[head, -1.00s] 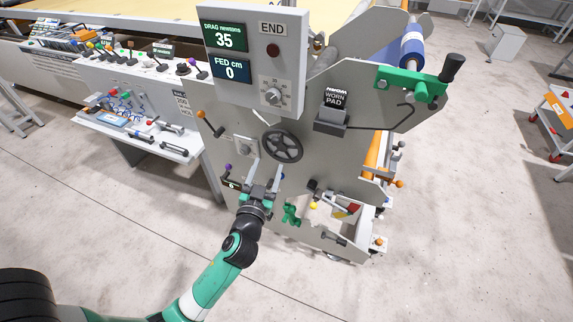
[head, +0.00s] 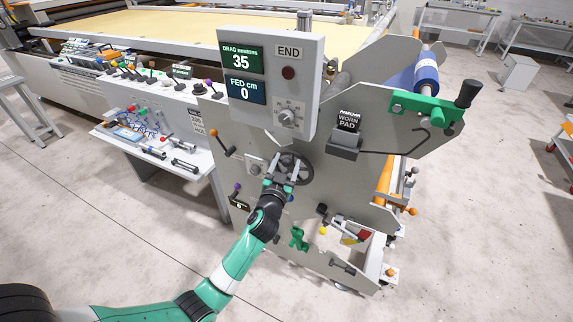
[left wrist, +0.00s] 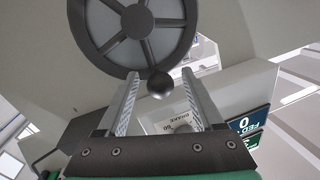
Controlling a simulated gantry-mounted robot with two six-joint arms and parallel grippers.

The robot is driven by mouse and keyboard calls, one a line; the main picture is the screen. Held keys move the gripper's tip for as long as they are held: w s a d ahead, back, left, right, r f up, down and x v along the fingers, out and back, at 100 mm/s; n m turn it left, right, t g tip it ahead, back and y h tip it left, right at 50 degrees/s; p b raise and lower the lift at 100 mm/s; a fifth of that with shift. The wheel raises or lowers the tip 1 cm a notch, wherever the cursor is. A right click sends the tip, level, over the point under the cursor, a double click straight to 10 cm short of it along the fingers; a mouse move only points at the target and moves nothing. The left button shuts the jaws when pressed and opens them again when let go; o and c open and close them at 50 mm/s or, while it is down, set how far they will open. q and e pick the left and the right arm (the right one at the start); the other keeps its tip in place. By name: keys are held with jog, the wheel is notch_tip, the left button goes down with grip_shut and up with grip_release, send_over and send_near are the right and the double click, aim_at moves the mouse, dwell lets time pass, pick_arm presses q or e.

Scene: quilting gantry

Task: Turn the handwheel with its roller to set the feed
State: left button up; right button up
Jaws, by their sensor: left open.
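The dark spoked handwheel (head: 304,172) is on the machine's grey side plate, partly hidden behind my left gripper (head: 281,172) in the head view. In the left wrist view the handwheel (left wrist: 140,22) fills the top. A round dark knob (left wrist: 160,86) at its rim shows between the two open fingers (left wrist: 158,92); I cannot tell whether either touches it. The display panel (head: 268,100) reads DRAG 35 newtons and FED 0 cm. A blue roll (head: 426,75) is at the upper right. My right gripper is not in view.
A green bracket with a black handle (head: 428,108) juts out at the right. A black holder marked WORN PAD (head: 345,143) is right of the handwheel. A lever with an orange knob (head: 213,132) is to its left. A tool shelf (head: 150,150) stands further left.

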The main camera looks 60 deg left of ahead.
pick_arm(q)
grip_shut()
dwell(0.3)
dwell(1.1)
